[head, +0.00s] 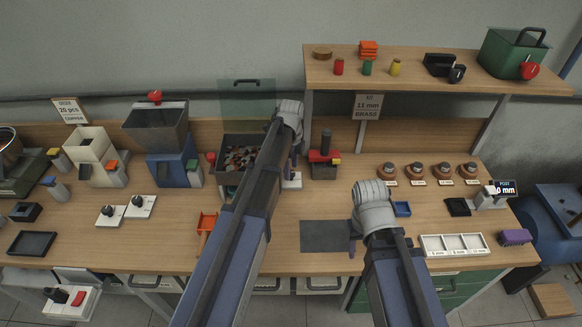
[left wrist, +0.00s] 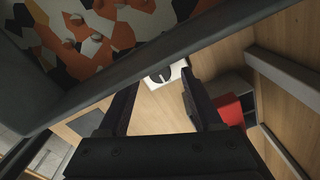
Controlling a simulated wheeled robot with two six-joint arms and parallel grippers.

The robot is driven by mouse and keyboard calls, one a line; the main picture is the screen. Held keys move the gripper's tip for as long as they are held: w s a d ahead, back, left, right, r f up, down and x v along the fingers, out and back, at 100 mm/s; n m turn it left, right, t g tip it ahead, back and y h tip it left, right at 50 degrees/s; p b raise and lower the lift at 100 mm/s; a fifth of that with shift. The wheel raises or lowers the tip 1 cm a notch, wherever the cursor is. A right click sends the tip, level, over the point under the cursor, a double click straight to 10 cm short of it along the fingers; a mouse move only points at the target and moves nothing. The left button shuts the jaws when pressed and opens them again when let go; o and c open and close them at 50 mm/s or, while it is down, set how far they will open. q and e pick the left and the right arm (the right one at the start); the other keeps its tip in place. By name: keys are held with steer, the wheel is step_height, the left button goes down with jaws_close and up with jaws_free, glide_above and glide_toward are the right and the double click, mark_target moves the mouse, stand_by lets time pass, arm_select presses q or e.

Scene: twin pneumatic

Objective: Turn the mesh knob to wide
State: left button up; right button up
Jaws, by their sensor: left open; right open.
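A small white plate with a dark round knob (left wrist: 160,76) bearing a pale pointer line shows in the left wrist view. In the head view its white plate (head: 292,183) sits on the bench just right of the dark bin, mostly hidden by my left arm; I cannot read any marks. My left gripper (left wrist: 160,84) is open, with its fingers on either side of the knob in the picture; contact is not clear. In the head view my left gripper (head: 293,165) points down above the plate. My right gripper (head: 353,246) is open and empty over the grey mat.
The dark bin (head: 225,150) holding mixed pieces stands close left of the knob. A red and black press (head: 323,160) stands close right. A grey mat (head: 320,236) lies on the front bench. A shelf (head: 430,80) is behind.

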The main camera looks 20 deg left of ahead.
arm_select(q)
step_height(320, 180, up, 7)
steer(key=p, duration=0.6)
steer(key=shift+f, duration=0.15)
steer(key=shift+f, duration=0.15)
